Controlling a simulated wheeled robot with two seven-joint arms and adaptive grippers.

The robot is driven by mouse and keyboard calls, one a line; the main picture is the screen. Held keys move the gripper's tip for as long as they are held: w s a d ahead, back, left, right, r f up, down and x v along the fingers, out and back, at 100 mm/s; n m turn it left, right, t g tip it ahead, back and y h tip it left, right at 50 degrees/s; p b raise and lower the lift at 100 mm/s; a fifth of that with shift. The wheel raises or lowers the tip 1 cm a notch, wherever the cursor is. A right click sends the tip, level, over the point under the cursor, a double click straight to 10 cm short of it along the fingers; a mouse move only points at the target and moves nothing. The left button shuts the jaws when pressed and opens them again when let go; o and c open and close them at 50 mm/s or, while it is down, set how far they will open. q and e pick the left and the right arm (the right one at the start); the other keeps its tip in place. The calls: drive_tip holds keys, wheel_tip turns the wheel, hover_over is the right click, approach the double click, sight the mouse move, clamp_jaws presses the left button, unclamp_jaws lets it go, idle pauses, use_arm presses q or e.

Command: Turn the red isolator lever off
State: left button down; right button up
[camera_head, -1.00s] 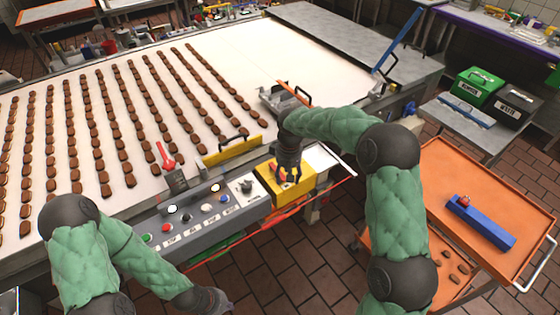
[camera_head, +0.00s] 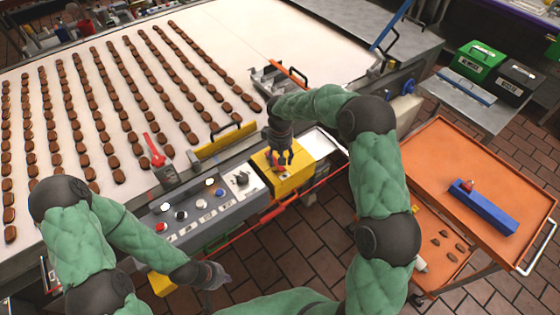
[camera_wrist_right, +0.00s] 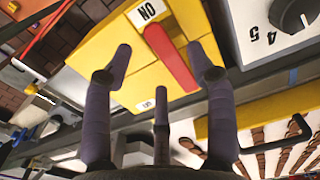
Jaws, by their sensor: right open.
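The red isolator lever (camera_wrist_right: 172,58) lies on the face of the yellow box (camera_head: 292,184). In the right wrist view, one end of the lever is beside the ON label (camera_wrist_right: 148,11), and a second label (camera_wrist_right: 147,104) is lower on the box. My right gripper (camera_head: 279,158) is over the box and hides most of the lever in the head view. In the wrist view its fingers (camera_wrist_right: 160,52) are open, with the lever between the two front fingertips and no clear contact. My left gripper (camera_head: 213,277) is empty, low in front of the control panel; its fingers are too small to judge.
The grey control panel (camera_head: 190,208) with buttons and a dial (camera_head: 242,180) adjoins the yellow box. Another red lever (camera_head: 153,148) stands by the conveyor (camera_head: 240,50), which carries rows of brown biscuits. An orange cart (camera_head: 440,165) is at the right, with floor between.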

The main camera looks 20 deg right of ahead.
sight(275, 163)
drive_tip(key=shift+f, duration=1.3)
clamp_jaws()
drive_tip(key=shift+d, duration=0.1)
